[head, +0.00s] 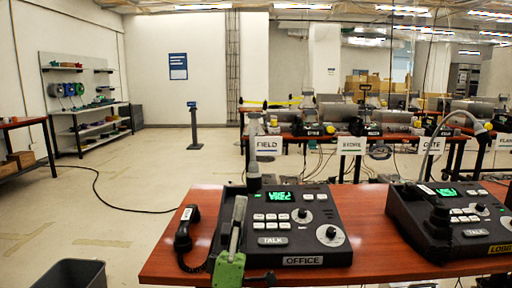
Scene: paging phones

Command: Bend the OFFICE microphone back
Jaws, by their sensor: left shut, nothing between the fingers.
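The OFFICE paging phone (302,261) is a black desk console near the left end of the wooden table, with a lit green screen, buttons, knobs and a TALK key. Its microphone (253,150) appears as a grey stem standing roughly upright at the console's back left; its exact outline is hard to tell against the background. The black handset (185,230) is at the console's left side. My left gripper (239,203), green with grey fingers, is shut and empty. It points up in front of the console's left part, below the microphone, and hides some of that side.
A second console (450,225) with a curved gooseneck microphone (435,140) stands on the right of the wooden table (375,245). A dark bin (75,274) is on the floor at lower left. Signs marked FIELD (267,145) and STORE (351,146) stand behind.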

